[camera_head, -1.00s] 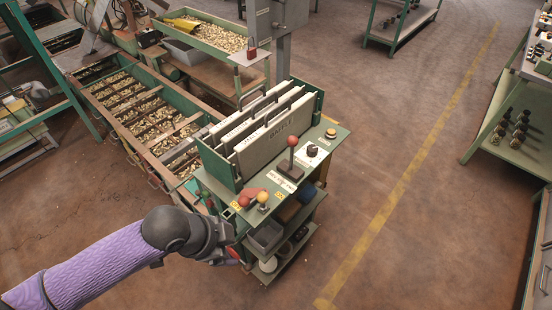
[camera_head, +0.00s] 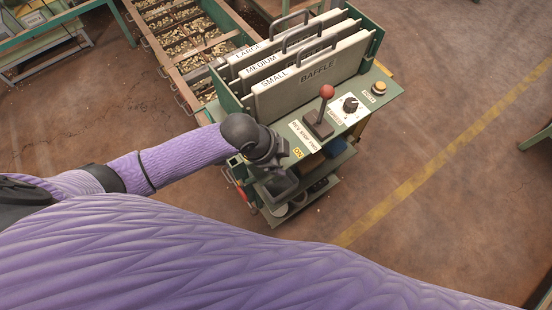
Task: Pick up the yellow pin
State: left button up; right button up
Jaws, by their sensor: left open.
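The yellow pin does not show in the present view. A yellow knob seen earlier at the near left corner of the green control bench (camera_head: 385,103) is hidden behind my left wrist and gripper. My right gripper is out of view.
A red-knobbed lever (camera_head: 327,92), a black dial (camera_head: 351,104) and a yellow button (camera_head: 379,88) sit on the bench top. Baffle plates (camera_head: 315,80) stand upright behind them. Compartmented bins (camera_head: 190,42) lie behind left.

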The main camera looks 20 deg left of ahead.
pick_arm(q)
jog(key=shift+c, duration=0.8)
grip_shut()
notch_tip(320, 180, up, 10)
jog(key=p, duration=0.4)
